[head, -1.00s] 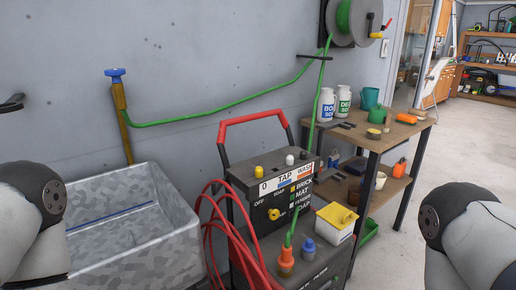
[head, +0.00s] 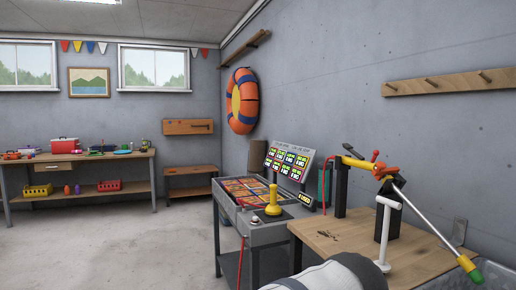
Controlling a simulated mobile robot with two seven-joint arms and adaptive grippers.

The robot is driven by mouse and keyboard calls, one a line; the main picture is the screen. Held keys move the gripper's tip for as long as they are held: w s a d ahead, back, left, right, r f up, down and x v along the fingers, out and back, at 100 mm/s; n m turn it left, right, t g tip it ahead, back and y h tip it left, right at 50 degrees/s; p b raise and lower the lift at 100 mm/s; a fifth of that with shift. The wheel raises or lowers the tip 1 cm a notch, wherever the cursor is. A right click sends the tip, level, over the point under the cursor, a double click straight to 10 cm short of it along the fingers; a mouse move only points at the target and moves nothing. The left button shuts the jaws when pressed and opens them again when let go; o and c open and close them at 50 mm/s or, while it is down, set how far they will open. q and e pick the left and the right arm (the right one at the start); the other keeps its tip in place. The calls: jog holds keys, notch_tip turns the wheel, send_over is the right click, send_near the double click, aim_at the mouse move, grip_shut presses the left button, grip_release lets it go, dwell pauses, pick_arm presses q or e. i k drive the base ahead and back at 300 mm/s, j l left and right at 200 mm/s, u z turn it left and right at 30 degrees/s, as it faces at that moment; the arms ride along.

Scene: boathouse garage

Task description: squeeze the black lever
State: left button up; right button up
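A spray lance (head: 430,232) rests across two black stands on a wooden-topped table at the right. It has a yellow body (head: 357,163), red parts, a silver tube and a green tip. A small dark piece (head: 347,147) juts up at the yellow body's left end; I cannot tell whether it is the black lever. A red hose hangs from that end. Neither gripper is in view; only a pale link of my own arm shows at the bottom, in front of the table.
The wooden table (head: 345,240) also carries a white T-shaped post (head: 388,225). Left of it stands a grey console table (head: 262,232) with a yellow joystick (head: 273,202) and a display panel. A workbench (head: 85,157) is at the far left. The concrete floor between is clear.

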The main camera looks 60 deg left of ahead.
aim_at(349, 147)
jog(key=u, duration=1.2)
